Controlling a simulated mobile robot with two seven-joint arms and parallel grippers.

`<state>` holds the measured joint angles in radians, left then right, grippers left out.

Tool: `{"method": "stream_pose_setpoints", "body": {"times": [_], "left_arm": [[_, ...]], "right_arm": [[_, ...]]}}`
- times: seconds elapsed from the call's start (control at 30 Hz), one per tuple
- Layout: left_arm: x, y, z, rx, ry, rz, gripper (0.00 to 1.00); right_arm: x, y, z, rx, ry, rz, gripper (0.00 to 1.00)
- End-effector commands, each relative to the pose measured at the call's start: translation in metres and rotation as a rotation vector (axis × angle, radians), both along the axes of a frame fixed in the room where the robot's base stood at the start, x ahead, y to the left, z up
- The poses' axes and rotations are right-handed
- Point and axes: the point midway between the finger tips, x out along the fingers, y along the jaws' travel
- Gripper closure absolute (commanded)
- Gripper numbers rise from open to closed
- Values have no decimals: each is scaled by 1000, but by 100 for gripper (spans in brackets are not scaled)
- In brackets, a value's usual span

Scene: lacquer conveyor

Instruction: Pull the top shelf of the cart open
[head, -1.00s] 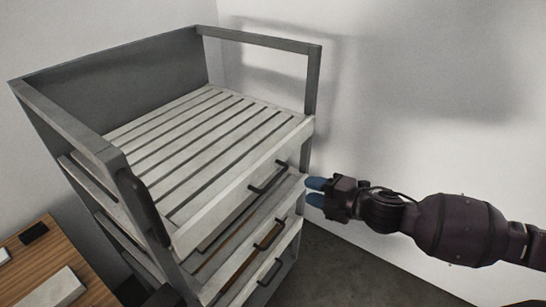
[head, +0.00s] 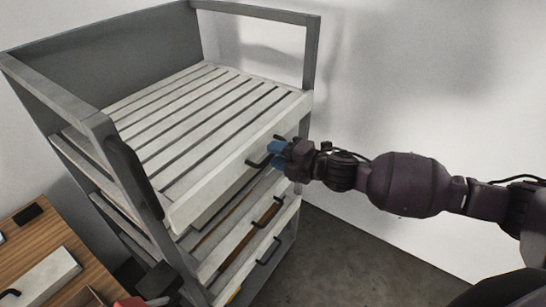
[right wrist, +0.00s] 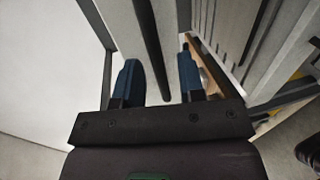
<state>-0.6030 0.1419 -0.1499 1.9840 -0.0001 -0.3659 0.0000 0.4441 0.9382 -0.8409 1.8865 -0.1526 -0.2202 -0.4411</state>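The grey cart (head: 110,55) stands at the left with its slatted top shelf (head: 195,115) and a pale front board. The top shelf's black bar handle (head: 257,163) is on that board, and its right end is hidden by my right gripper. My right gripper (head: 276,152) is at this handle, its blue fingers pointing left. In the right wrist view the two fingers (right wrist: 159,82) are apart, with the dark handle bar (right wrist: 150,40) running between them. I see a gap on both sides of the bar. My left gripper is not in view.
Lower drawers with black handles (head: 268,212) sit below the top shelf. A wooden table (head: 30,240) with a pale block (head: 45,280) is at the lower left. A white wall is behind, and the grey floor (head: 350,255) right of the cart is clear.

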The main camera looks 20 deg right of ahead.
Motion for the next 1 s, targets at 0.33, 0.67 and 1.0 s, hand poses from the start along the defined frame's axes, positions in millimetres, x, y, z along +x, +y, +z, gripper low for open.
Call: {"method": "stream_pose_setpoints", "body": {"times": [0.33,0.67,1.0], "left_arm": [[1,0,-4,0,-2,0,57],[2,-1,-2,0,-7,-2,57],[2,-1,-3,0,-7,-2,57]], "right_arm": [[12,10,-3,1,1,1,64],[11,9,-3,1,1,1,85],[11,9,-3,1,1,1,100]]}}
